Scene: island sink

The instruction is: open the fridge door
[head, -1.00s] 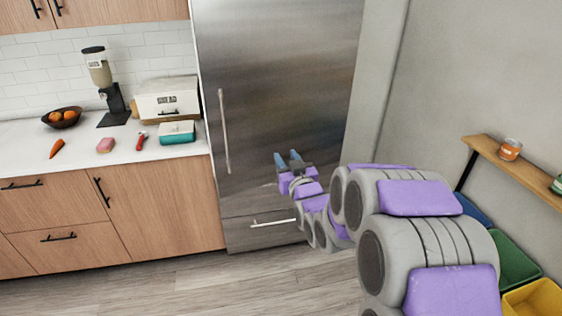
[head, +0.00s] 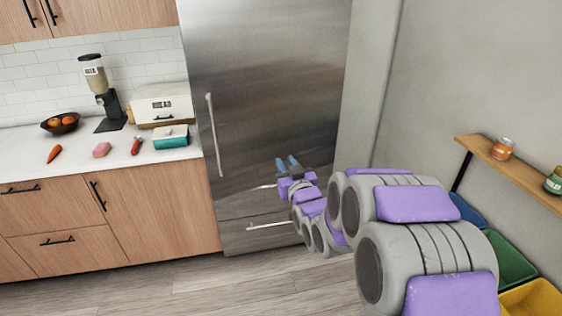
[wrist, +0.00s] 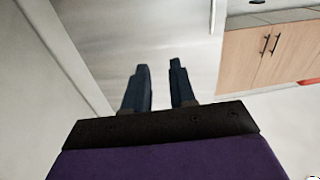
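The steel fridge door (head: 265,90) is shut in the head view, with a long upright bar handle (head: 214,135) near its left edge. My gripper (head: 287,162) is in front of the lower part of the door, to the right of the handle and apart from it. In the wrist view, its two dark fingers (wrist: 160,68) stand apart with nothing between them. The fridge door (wrist: 165,30) also shows beyond the fingers, and part of the handle (wrist: 212,14) is at the top, right of the fingers.
A drawer with a horizontal handle (head: 270,224) is below the door. A wooden cabinet and white counter (head: 35,138) stand left of the fridge. A grey wall, a wooden shelf (head: 515,168) and coloured bins (head: 515,262) are on the right. Bare floor lies in front.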

